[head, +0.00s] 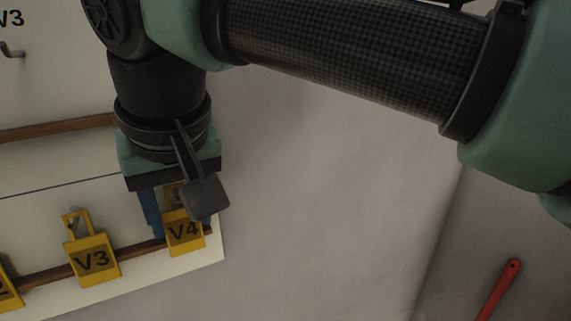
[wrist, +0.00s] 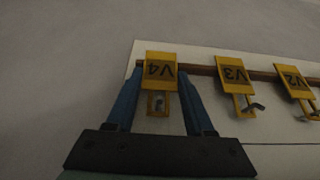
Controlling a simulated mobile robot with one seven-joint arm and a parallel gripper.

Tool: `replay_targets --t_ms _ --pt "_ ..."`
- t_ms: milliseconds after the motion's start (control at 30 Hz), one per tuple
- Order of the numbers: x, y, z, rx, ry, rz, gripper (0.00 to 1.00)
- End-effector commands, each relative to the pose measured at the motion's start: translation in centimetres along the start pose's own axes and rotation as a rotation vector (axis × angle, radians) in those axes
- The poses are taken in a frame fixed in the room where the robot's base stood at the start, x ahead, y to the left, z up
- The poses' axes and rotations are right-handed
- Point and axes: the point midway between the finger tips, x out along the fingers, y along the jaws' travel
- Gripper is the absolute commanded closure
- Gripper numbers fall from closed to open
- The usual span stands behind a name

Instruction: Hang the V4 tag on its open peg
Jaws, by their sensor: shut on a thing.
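The yellow V4 tag (head: 184,235) is at the right end of the wooden strip on the white board, in the head view. It also shows in the wrist view (wrist: 160,72), between the blue fingers of my gripper (wrist: 157,88). My gripper (head: 178,212) is shut on the V4 tag. The tag's loop frame is at the finger side, and a small grey bit shows inside it. Whether that is a peg through the loop I cannot tell. In the head view my wrist hides part of the loop. An open peg for V4 cannot be made out.
A yellow V3 tag (head: 92,260) hangs beside V4, with a hook at its loop in the wrist view. A V2 tag (wrist: 294,82) is beyond it. A grey hook (head: 12,50) sits under a V3 label at upper left. A red handle (head: 499,290) is at lower right.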

Motion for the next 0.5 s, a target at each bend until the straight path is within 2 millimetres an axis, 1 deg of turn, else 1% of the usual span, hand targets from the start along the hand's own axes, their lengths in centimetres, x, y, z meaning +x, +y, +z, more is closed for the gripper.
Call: replay_targets --t_ms 33,167,200,267,300,367,500 --pt "0.27 0.01 -0.15 0.000 0.001 0.000 0.98" --pt "0.20 0.06 -0.18 0.001 0.002 0.001 0.98" --pt "0.19 0.06 -0.18 0.001 0.002 0.001 0.45" --pt "0.19 0.06 -0.17 0.001 0.002 0.001 0.34" --pt "0.18 0.06 -0.16 0.001 0.002 0.001 0.27" --pt "0.18 0.05 -0.15 0.001 0.002 0.001 0.17" --pt "0.17 0.04 -0.13 0.001 0.001 0.000 0.17"
